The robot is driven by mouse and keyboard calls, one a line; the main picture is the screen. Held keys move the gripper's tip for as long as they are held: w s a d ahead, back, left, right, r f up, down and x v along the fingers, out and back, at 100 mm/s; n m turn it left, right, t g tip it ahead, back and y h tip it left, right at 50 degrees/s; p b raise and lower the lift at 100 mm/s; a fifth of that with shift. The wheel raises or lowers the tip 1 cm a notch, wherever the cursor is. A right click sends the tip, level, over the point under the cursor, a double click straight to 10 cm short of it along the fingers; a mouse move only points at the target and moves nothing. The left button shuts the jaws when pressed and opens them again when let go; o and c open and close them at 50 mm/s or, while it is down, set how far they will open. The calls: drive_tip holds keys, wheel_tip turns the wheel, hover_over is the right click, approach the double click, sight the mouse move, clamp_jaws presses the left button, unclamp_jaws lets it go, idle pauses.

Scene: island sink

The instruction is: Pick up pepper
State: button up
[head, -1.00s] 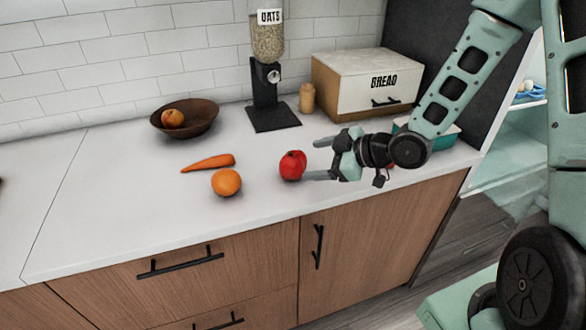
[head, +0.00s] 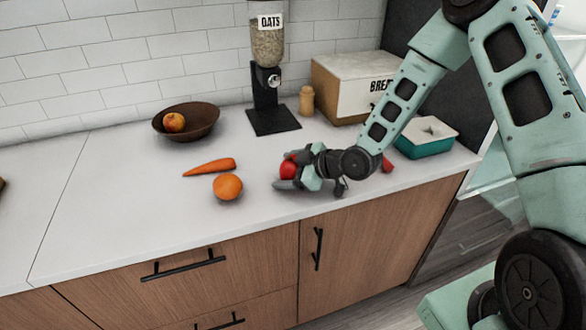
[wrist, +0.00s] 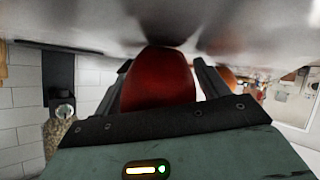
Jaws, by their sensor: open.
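The red, rounded pepper (head: 288,169) stands on the white counter near its front edge, partly hidden by my gripper (head: 283,171). My gripper is low over the counter and open, with one finger on each side of the pepper. In the wrist view the pepper (wrist: 158,80) fills the space between the two fingers of my gripper (wrist: 161,66). I cannot tell whether either finger touches it.
An orange (head: 228,187) and a carrot (head: 209,167) lie left of my gripper. Behind are a brown bowl (head: 203,124) with fruit, an oats dispenser (head: 272,120) and a bread box (head: 345,68). A teal dish (head: 425,145) and a partly hidden red item (head: 387,163) are at right.

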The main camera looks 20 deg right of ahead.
drive_tip(key=c, duration=0.8)
drive_tip(key=shift+r, duration=0.1)
